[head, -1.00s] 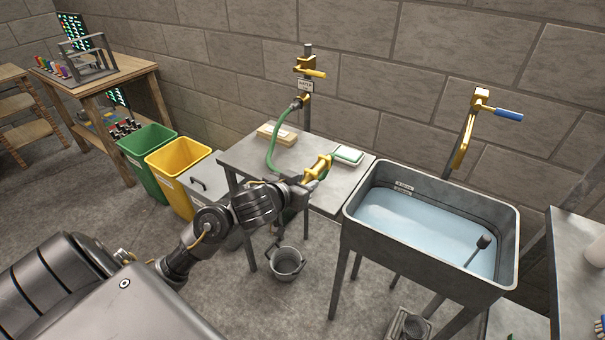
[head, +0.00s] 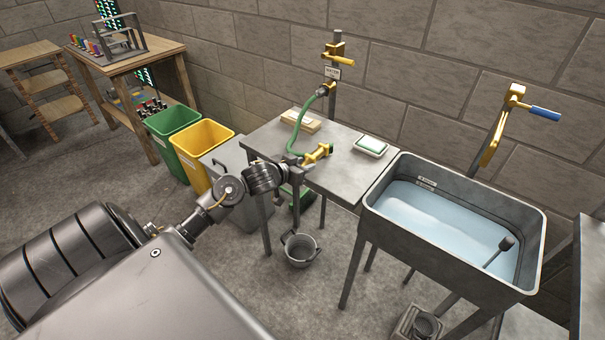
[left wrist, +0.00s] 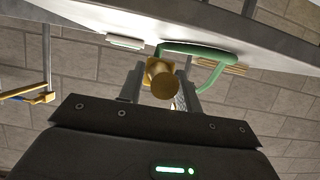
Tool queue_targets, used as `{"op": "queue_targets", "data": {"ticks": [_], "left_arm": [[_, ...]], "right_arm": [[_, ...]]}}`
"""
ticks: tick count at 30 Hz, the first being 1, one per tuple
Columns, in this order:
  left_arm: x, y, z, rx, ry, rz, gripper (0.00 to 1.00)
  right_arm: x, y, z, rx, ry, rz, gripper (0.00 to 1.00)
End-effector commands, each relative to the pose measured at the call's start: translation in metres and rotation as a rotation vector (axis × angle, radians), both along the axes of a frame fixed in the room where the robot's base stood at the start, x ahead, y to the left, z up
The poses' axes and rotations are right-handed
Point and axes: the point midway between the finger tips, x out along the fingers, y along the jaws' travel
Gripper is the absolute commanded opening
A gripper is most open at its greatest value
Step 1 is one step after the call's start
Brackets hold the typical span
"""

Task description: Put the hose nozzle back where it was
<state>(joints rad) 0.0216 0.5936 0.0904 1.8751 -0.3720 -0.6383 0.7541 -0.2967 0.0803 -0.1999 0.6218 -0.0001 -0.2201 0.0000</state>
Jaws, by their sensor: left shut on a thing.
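The hose nozzle (head: 318,154) is yellow brass with a dark tip, on the end of a green hose (head: 297,131). The hose runs up to a tap on the wall post (head: 333,92). My left gripper (head: 299,164) is shut on the nozzle at the front edge of the grey metal table (head: 338,174). In the left wrist view the nozzle (left wrist: 162,79) sits between the two fingers (left wrist: 162,90), with the green hose (left wrist: 205,62) behind it. I cannot tell whether the nozzle touches the table. My right gripper is out of view.
A soap dish (head: 370,146) and a wooden brush or block (head: 299,121) lie on the table. A water-filled sink (head: 452,262) stands at the right. A bucket (head: 300,250) is on the floor below. Green (head: 172,138), yellow (head: 203,150) and grey bins stand left.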

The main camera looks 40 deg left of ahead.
Motion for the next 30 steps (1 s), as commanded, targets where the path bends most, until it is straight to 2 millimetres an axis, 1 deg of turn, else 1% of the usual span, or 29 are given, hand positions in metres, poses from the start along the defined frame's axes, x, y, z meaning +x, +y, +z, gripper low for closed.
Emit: {"op": "queue_targets", "data": {"ticks": [5,7,10,13,24,25,29,30], "left_arm": [[0.001,0.003,-0.003,-0.001,0.0,0.001,0.03],[0.003,0.007,-0.011,-0.002,0.001,0.003,0.03],[0.002,0.006,-0.025,-0.003,0.002,0.002,0.03],[0.002,0.006,-0.034,-0.002,0.0,0.003,0.03],[0.002,0.006,-0.039,0.0,-0.001,0.001,0.03],[0.002,0.006,-0.039,0.0,0.0,0.001,0.38],[0.002,0.006,-0.039,0.0,0.0,0.001,0.55],[0.002,0.006,-0.039,0.0,0.0,0.001,0.56]], "right_arm": [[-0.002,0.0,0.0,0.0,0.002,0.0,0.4],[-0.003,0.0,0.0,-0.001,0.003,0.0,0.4],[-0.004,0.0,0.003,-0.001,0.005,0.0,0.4],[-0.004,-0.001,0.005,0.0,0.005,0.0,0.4],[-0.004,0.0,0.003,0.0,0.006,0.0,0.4],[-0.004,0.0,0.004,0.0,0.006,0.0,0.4],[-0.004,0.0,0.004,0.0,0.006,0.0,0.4],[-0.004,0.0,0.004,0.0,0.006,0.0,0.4]]}}
